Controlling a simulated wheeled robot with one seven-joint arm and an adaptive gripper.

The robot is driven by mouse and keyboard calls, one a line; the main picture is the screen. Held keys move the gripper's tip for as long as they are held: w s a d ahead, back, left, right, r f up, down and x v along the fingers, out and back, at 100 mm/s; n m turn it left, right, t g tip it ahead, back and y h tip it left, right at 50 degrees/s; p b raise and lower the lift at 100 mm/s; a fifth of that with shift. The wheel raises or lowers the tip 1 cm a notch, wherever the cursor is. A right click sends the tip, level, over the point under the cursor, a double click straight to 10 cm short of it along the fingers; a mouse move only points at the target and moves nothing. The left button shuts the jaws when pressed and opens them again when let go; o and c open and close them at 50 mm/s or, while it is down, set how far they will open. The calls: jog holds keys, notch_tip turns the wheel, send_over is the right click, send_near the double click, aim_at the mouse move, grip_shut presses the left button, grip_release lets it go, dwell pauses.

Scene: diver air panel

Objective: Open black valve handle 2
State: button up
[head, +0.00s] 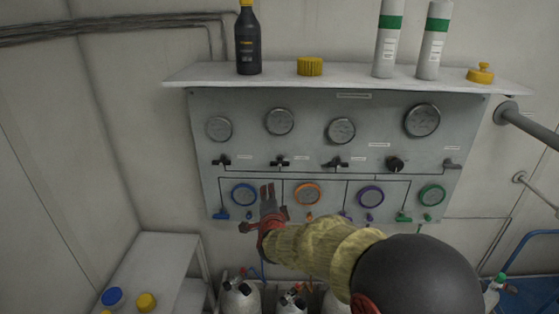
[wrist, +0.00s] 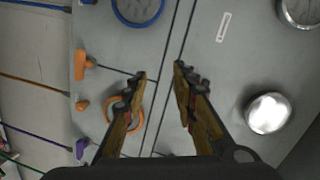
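The grey air panel (head: 330,110) has a row of small black valve handles under its upper gauges. The second from the left, taken as black valve handle 2 (head: 279,161), sits under the second gauge and just above my gripper. My gripper (head: 267,188) is in front of the panel, between the blue-ringed and orange-ringed gauges. In the wrist view my gripper (wrist: 160,72) is open, with bare panel and black lines between its fingertips. I cannot make out handle 2 in the wrist view; my right finger may hide it.
Other black handles flank it, at left (head: 221,162) and right (head: 335,162). The orange-ringed gauge (head: 307,194) is close to my gripper. An orange handle (wrist: 85,65) shows in the wrist view. A shelf (head: 350,80) with bottles overhangs the panel.

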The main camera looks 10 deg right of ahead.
aim_at(280, 163)
jog(key=d+r+m+t+h, duration=0.2)
jog(key=d+r+m, duration=0.15)
jog(key=r, duration=0.35)
jog(key=shift+m, duration=0.35)
jog(key=shift+p+x, duration=0.4)
jog(key=shift+x, duration=3.6)
jog(key=shift+a+f, duration=0.1)
jog(key=shift+a, duration=0.1)
jog(key=shift+c, duration=1.1)
grip_shut()
